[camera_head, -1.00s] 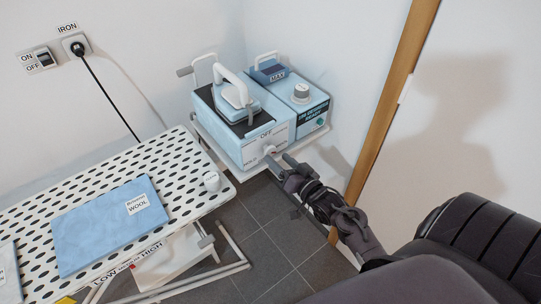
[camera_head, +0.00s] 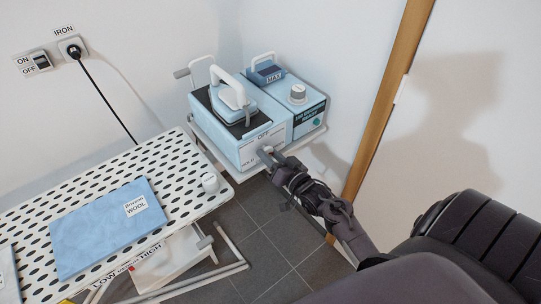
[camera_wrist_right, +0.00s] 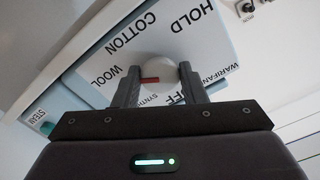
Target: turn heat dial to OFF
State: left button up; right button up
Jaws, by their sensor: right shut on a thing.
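The heat dial (camera_wrist_right: 158,72) is a white round knob with a red pointer on the front of the light blue iron station (camera_head: 253,158). In the right wrist view, labels HOLD, COTTON, WOOL, SYNTH and a partly hidden OFF ring it, and the red pointer lies to the left of its middle, near WOOL and SYNTH. My right gripper (camera_wrist_right: 160,88) is shut on the dial, one finger on each side. In the head view the right gripper (camera_head: 269,155) reaches the station's front below the OFF label, hiding most of the dial. My left gripper is not in view.
The iron (camera_head: 233,95) rests on top of the station. A blue unit with a white knob (camera_head: 298,94) stands close on its right. The perforated ironing board (camera_head: 105,172) with a folded blue cloth (camera_head: 105,225) is at left. A wooden door frame (camera_head: 385,110) is at right.

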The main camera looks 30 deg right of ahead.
jog(key=shift+n, duration=0.3)
jog(key=n+p, duration=0.1)
jog(key=n, duration=1)
jog(key=shift+d, duration=0.1)
jog(key=n, duration=0.6)
jog(key=n+p, duration=0.1)
jog(key=n, duration=0.5)
jog(key=shift+n, duration=0.3)
jog(key=o, duration=1)
jog(key=shift+s, duration=0.1)
